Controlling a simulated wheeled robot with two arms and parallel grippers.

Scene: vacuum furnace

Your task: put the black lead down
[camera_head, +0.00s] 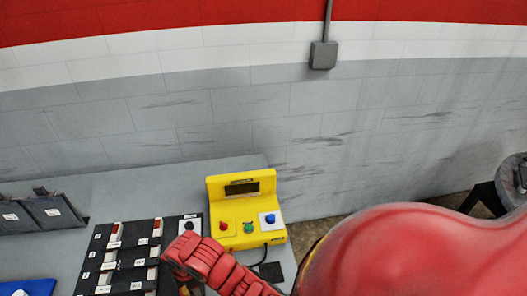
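A yellow meter box (241,190) with a small dark screen stands on the grey table. Red, green and blue round parts sit on its front. A short black cable (265,256) runs from its lower front down to a small dark patch on the table. I cannot tell whether this is the black lead. My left gripper is out of view.
A black rack (127,233) with white-labelled slots lies left of the box. Dark labelled bins (52,212) stand at the far left, with a blue object (30,287) below. Bare table (130,185) shows behind the rack. A grey wall is behind.

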